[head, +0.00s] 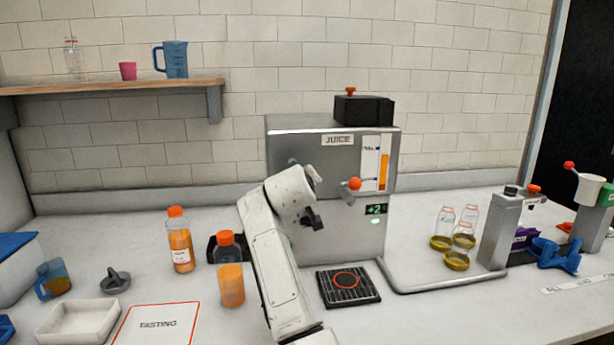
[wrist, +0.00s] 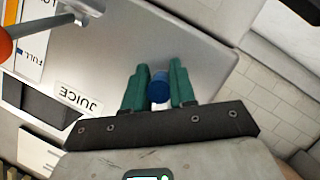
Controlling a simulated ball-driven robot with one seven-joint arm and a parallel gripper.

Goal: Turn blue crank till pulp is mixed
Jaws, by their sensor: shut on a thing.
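The blue crank's round grip (wrist: 158,88) shows in the wrist view between the two green fingers of my gripper (wrist: 158,76). The fingers are shut on it, one on each side. Behind it is the metal face of the juice machine (wrist: 205,50), with its JUICE label upside down in this view. In the head view my white arm stands in front of the juice machine (head: 340,235) and hides the crank and my fingertips. The machine's gauge (head: 383,172) shows an orange column, and a small display (head: 376,209) glows green. The pulp itself is not visible.
An orange-knobbed lever (head: 355,184) sticks out right of my wrist. Orange-capped juice bottles (head: 180,248) stand left of my arm. A black grate (head: 348,287) lies before the machine. Glass jars (head: 445,218) and gold lids (head: 456,261) are to the right.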

